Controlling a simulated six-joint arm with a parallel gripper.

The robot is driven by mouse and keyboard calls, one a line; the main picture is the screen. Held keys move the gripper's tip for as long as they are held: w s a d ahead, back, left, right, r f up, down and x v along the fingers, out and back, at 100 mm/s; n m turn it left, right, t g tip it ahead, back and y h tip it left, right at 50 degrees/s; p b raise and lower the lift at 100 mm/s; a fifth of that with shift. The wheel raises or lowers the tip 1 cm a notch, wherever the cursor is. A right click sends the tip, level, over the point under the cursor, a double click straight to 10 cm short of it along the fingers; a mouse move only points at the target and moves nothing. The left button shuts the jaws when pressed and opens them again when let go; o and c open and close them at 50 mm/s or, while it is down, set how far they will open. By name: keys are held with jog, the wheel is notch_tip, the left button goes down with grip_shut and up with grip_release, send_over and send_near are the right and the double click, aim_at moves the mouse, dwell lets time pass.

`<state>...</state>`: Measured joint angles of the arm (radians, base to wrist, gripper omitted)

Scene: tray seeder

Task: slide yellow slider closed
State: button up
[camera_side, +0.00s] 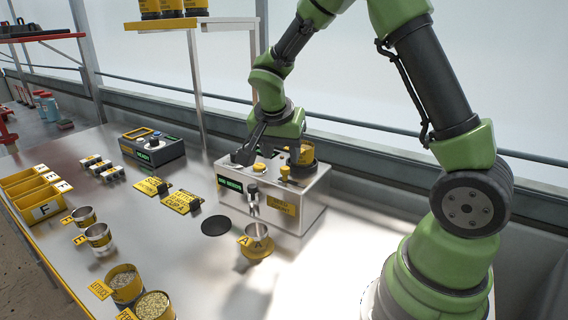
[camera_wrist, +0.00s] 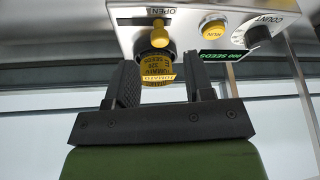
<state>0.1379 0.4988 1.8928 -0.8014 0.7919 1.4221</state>
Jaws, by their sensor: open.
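The yellow slider (camera_side: 285,172) is a small knob on top of the metal seeder box (camera_side: 315,200). In the wrist view the yellow slider (camera_wrist: 160,36) stands at a dark slot by the word OPEN. My gripper (camera_side: 268,148) is over the back of the box. In the wrist view my gripper (camera_wrist: 160,70) is open, with its two dark fingers apart. A yellow tomato seed container (camera_wrist: 157,72) shows between the fingers, just beyond the slider; whether they touch it I cannot tell. The slider appears clear of both fingers.
A yellow RUN button (camera_wrist: 213,28) and a dark COUNT knob (camera_wrist: 258,36) are beside the slider. Yellow label plates (camera_side: 182,202), more cups (camera_side: 98,235) and a dark device (camera_side: 152,148) are to the left.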

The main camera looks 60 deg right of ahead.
aim_at(285, 168)
jog(key=shift+x, duration=2.2)
